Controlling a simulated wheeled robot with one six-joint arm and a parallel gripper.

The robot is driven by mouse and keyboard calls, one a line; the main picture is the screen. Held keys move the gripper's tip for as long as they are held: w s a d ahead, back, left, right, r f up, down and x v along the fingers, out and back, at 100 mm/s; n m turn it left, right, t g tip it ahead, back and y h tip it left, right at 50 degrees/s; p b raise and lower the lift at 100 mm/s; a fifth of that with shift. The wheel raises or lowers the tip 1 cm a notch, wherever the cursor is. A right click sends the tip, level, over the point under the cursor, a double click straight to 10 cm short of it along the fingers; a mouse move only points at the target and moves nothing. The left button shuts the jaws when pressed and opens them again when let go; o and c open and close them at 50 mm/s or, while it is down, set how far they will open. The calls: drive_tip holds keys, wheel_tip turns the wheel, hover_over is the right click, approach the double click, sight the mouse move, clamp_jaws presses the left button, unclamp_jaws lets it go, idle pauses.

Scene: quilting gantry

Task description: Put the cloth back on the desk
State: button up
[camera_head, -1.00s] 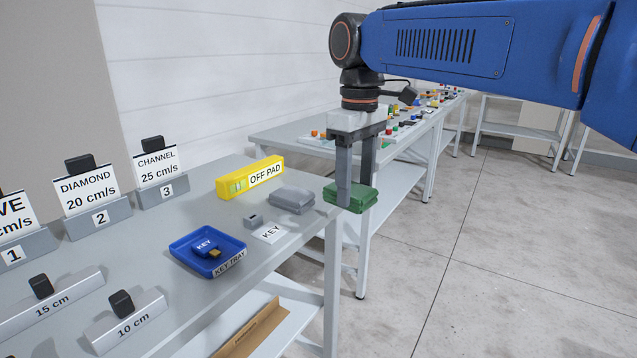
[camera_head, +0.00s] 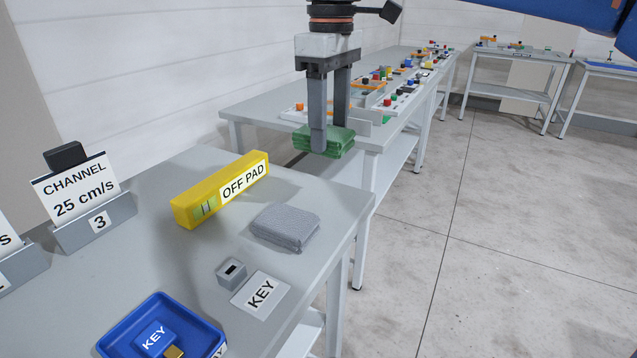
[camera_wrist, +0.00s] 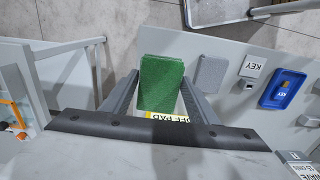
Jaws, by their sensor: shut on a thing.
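My gripper (camera_head: 331,130) is shut on a folded green cloth (camera_head: 337,143) and holds it in the air near the far right corner of the front desk (camera_head: 330,195). In the wrist view the green cloth (camera_wrist: 160,84) sits between the two fingers, with part of the desk and the yellow bar's label behind it. A second folded cloth, grey (camera_head: 285,227), lies on the desk near its right edge, apart from the gripper. It also shows in the wrist view (camera_wrist: 210,73).
A yellow OFF PAD bar (camera_head: 222,188) lies left of the grey cloth. A small grey socket block (camera_head: 231,272), a KEY label (camera_head: 261,293) and a blue key tray (camera_head: 207,332) are nearer. A card holder (camera_head: 95,222) stands left. A second bench (camera_head: 250,108) stands behind.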

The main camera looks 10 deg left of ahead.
drive_tip(key=shift+f, duration=4.95)
drive_tip(key=shift+f, duration=0.2)
drive_tip(key=o, duration=1.2)
drive_tip(key=shift+r, duration=0.1)
wheel_tip(320, 180, up, 12)
drive_tip(key=shift+a+r, duration=0.1)
